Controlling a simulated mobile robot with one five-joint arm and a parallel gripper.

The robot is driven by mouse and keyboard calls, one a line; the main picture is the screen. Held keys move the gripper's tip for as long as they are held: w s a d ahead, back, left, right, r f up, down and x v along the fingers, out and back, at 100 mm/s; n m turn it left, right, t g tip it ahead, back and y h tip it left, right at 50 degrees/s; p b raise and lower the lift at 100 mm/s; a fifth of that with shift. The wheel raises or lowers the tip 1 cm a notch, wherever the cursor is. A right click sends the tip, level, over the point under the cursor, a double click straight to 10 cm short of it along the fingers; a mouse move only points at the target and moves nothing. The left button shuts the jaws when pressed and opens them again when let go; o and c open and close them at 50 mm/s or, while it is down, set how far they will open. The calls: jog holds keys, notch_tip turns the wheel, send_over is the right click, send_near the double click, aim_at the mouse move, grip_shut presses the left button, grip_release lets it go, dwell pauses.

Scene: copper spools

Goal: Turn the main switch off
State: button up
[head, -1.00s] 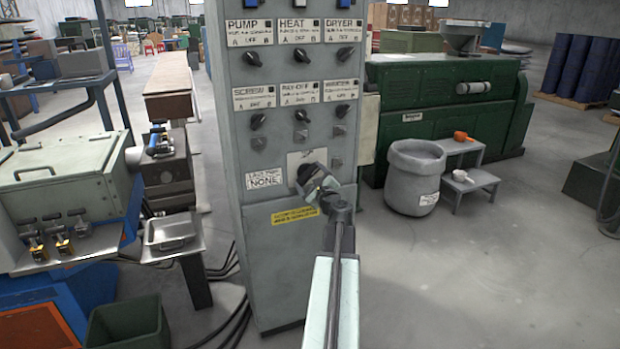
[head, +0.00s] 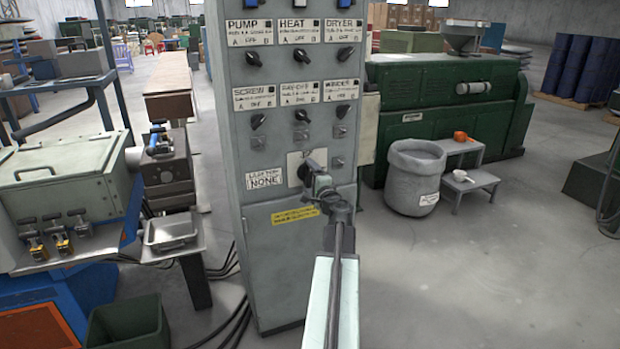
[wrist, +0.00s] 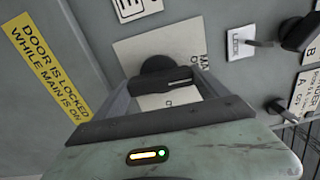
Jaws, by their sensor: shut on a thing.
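The grey control cabinet (head: 280,233) stands in the middle of the head view. The main switch (wrist: 163,72) is a black rotary knob on a pale plate (wrist: 120,52) in the wrist view, low on the cabinet front. My gripper (wrist: 163,84) is shut on the knob's handle, one finger on each side. The plate's lettering is only partly readable. A yellow label (wrist: 45,62) beside it reads "DOOR IS LOCKED WHILE MAIN IS ON".
Rows of smaller black knobs, such as the pump knob (head: 253,58), sit above on the cabinet. A grey bin (head: 415,178) and a small step stand (head: 470,185) are to the right.

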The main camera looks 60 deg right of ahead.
jog(key=shift+n, duration=0.4)
jog(key=o, duration=1.3)
jog(key=shift+c, duration=0.2)
jog(key=v, duration=0.8)
